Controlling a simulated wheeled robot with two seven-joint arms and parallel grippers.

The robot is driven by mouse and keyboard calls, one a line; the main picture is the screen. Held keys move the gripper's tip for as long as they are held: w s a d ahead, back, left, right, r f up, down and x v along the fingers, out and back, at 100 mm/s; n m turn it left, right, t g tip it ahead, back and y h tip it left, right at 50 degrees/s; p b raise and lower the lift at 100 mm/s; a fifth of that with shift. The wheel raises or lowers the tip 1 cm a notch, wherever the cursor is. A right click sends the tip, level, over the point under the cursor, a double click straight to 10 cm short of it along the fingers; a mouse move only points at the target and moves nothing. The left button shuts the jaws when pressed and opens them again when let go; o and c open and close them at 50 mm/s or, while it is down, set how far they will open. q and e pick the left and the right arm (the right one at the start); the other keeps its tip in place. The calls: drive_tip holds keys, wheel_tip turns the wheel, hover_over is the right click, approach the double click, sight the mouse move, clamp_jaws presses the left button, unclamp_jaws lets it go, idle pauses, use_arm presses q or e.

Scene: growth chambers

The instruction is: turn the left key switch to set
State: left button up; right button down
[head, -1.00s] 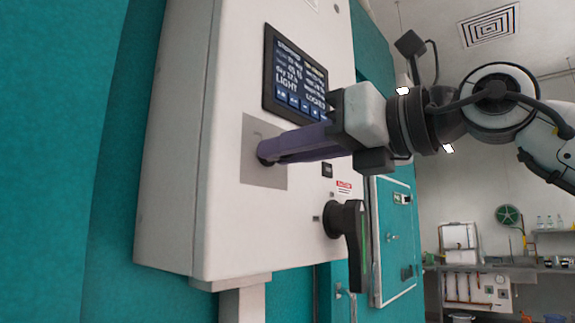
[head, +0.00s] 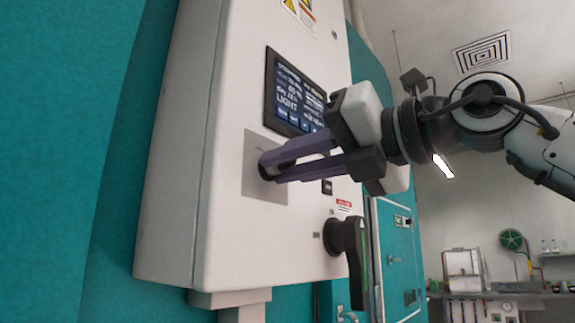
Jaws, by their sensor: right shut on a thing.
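The left key switch (head: 265,172) is a small dark round part on a grey metal plate (head: 255,188) on the front of the white control box (head: 222,235). My right gripper (head: 270,170) reaches in from the right and is shut on the key switch, its two long purple fingers now one above the other at a slant. The fingertips hide most of the switch, so its set position cannot be read. My left gripper is not in view.
A lit screen (head: 293,92) sits just above the fingers. A large black rotary handle (head: 348,245) juts out below the gripper. Teal chamber walls (head: 75,130) flank the box. Open room lies to the right.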

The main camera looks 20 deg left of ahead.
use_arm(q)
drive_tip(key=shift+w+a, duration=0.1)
use_arm(e)
drive_tip(key=c, duration=1.9)
unclamp_jaws()
drive_tip(key=shift+c, duration=0.2)
drive_tip(key=shift+d, duration=0.1)
drive_tip(key=shift+d, duration=0.2)
use_arm(q)
drive_tip(key=b, duration=0.1)
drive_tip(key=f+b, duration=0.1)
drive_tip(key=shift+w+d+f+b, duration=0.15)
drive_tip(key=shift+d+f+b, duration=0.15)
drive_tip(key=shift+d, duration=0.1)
use_arm(e)
drive_tip(key=v, duration=1)
drive_tip(key=shift+a, duration=0.15)
